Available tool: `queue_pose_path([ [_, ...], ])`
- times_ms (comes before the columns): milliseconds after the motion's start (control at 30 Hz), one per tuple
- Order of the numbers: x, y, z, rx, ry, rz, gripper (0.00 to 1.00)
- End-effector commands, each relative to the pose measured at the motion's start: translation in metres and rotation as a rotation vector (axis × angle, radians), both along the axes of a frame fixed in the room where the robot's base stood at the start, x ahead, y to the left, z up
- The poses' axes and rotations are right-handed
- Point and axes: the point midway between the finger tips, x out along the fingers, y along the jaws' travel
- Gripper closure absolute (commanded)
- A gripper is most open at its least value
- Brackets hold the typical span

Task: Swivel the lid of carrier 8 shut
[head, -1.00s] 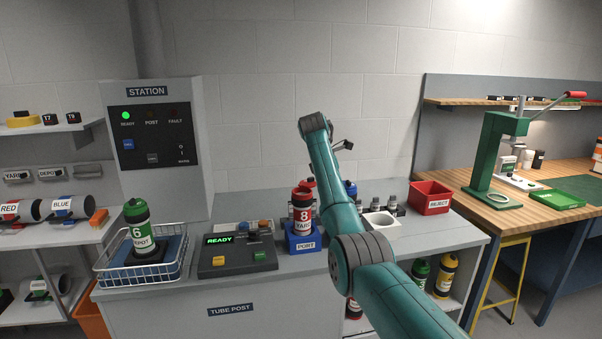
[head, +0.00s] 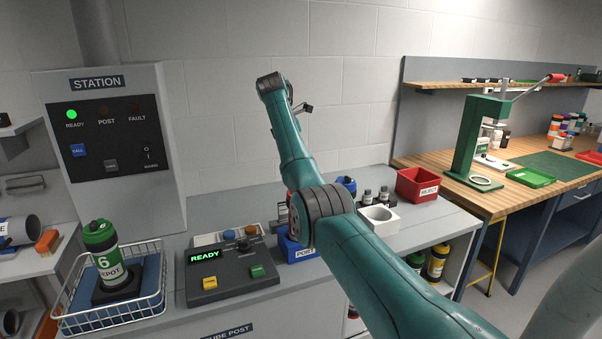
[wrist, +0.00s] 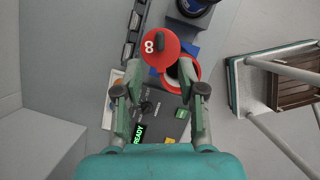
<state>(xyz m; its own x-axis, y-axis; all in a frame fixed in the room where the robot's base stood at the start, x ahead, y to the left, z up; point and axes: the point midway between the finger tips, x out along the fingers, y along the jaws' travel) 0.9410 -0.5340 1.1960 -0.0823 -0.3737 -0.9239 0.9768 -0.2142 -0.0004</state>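Carrier 8 shows from above in the wrist view as a red ring with a dark open mouth (wrist: 172,76). Its red lid (wrist: 155,56), marked 8 and with a dark knob, is swung aside to the upper left and covers only part of the mouth. My gripper (wrist: 159,70) is open, with its fingertips apart at either side of the near part of the lid and carrier; I cannot tell whether they touch. In the head view my arm hides most of the carrier, above the blue port (head: 291,248).
A control box (head: 232,273) reading READY stands left of the port. A wire basket (head: 110,318) with green carrier 6 (head: 106,255) is further left. A white holder (head: 378,220), small bottles and a red reject bin (head: 418,185) stand to the right.

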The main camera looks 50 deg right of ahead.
Motion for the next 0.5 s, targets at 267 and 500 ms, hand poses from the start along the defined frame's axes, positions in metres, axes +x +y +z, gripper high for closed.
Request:
queue_pose_path([
  [267, -0.004, -0.018, -0.047, 0.000, 0.002, -0.001, 0.60],
  [500, -0.007, -0.029, -0.071, 0.000, 0.001, -0.001, 0.60],
])
